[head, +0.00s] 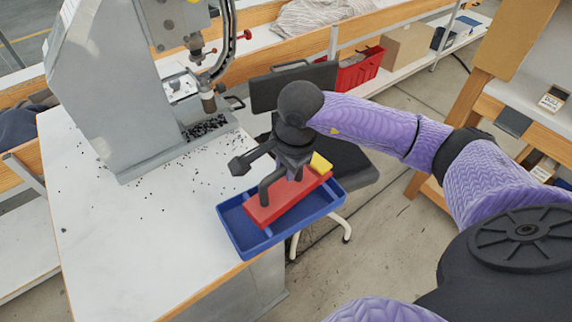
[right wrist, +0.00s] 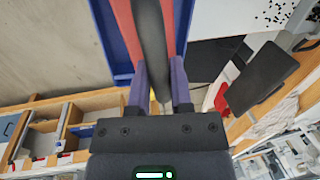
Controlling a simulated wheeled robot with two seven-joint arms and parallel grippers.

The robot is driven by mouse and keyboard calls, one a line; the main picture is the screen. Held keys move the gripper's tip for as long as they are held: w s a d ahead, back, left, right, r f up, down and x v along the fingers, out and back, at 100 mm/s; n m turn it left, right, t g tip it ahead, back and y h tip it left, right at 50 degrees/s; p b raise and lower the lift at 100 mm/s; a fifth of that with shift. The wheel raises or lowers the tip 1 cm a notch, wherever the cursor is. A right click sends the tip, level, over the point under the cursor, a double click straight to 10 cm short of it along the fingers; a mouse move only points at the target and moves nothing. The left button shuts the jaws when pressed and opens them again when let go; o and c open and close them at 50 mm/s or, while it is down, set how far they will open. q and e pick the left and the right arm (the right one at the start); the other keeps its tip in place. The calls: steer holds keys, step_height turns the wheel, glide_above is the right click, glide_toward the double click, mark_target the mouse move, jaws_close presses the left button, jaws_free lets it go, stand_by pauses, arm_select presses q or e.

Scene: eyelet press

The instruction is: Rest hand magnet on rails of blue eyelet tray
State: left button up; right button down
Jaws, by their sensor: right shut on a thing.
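The blue eyelet tray (head: 233,228) sits at the front right corner of the white workbench, partly past its edge. The hand magnet (head: 262,209) is a red bar with a yellow end and a black handle. It lies over the tray, roughly along its length; I cannot tell whether it touches the rails. My right gripper (head: 288,172) is above the tray, shut on the handle. In the right wrist view the fingers (right wrist: 160,88) are on both sides of the black handle (right wrist: 151,45), with red bar and blue tray (right wrist: 110,35) behind. My left gripper is not in view.
The grey eyelet press (head: 110,95) stands at the back of the workbench (head: 120,230), with black eyelets (head: 205,127) scattered around its base. A black chair (head: 345,165) stands just behind and right of the tray. A red bin (head: 360,70) is on the far shelf.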

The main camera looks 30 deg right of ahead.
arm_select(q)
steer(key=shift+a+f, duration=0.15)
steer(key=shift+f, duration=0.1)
arm_select(e)
steer(key=shift+f, duration=0.15)
steer(key=shift+f, duration=0.1)
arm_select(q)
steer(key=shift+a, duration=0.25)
arm_select(e)
steer(key=shift+c, duration=2.2)
jaws_free()
